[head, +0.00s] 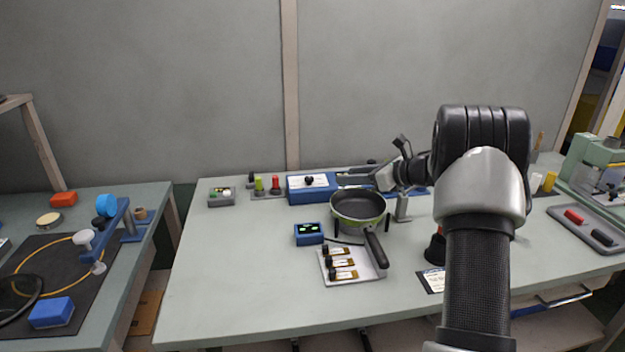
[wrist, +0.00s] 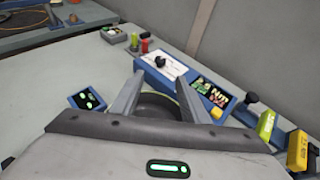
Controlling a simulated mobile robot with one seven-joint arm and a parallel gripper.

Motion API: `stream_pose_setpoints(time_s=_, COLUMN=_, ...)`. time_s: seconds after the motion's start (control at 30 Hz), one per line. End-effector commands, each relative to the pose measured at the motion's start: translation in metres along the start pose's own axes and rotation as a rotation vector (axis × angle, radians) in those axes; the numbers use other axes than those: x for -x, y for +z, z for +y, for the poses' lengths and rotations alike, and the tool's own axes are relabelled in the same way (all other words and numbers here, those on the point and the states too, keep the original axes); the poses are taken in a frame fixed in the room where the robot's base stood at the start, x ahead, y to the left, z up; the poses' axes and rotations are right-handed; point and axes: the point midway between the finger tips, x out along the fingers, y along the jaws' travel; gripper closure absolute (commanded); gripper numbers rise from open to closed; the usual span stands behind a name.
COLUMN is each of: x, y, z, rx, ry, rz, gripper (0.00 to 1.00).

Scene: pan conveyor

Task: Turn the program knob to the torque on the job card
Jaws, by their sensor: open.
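The program knob looks to be the small black knob (head: 309,181) on the white panel of a blue box (head: 296,197) at the back of the bench. In the wrist view the knob (wrist: 160,61) shows just beyond my fingertips, apart from them. My gripper (head: 378,181) is open and empty, right of the box and above the green pan (head: 358,205). Its two fingers (wrist: 160,75) stand apart in the wrist view. A card with a white printed face (head: 435,280) lies near the front of the bench and may be the job card; its text is too small to read.
A small blue unit with a green display (head: 309,234) and a white tray (head: 340,270) of several dark-ended parts stand by the pan. Green and red items (head: 267,184) stand left of the box. The front left of the bench is clear.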

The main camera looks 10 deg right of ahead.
Motion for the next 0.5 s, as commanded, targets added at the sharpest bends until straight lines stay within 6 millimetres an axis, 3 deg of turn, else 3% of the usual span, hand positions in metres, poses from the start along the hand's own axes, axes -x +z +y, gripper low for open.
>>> stream_pose_setpoints(time_s=0.5, x=-0.113, y=-0.003, z=-0.001, rx=0.000, ry=-0.001, rz=0.002, gripper=0.59)
